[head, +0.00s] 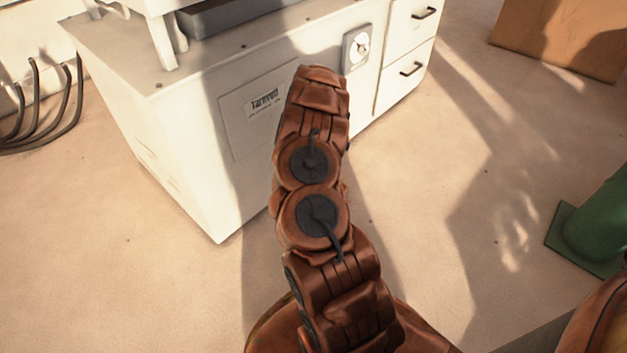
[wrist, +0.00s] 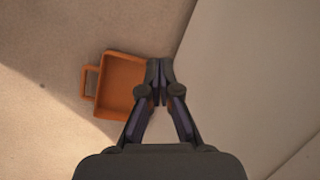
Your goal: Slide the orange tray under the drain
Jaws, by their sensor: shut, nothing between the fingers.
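In the wrist view the orange tray (wrist: 119,86) lies on the floor, left of and partly behind my gripper (wrist: 159,73). It is a shallow square tray with raised sides and a loop handle on its left side. My gripper is shut and empty, with its fingertips over the tray's right side in the picture. I cannot tell whether they touch it. In the head view my arm hides the tray and the gripper. No drain can be made out in either view.
A white machine cabinet (head: 190,150) with drawers and a dial stands behind my arm. Dark hoses (head: 45,115) lie at the left. A green object (head: 598,225) stands at the right, and a brown box (head: 560,38) at top right. Floor between them is clear.

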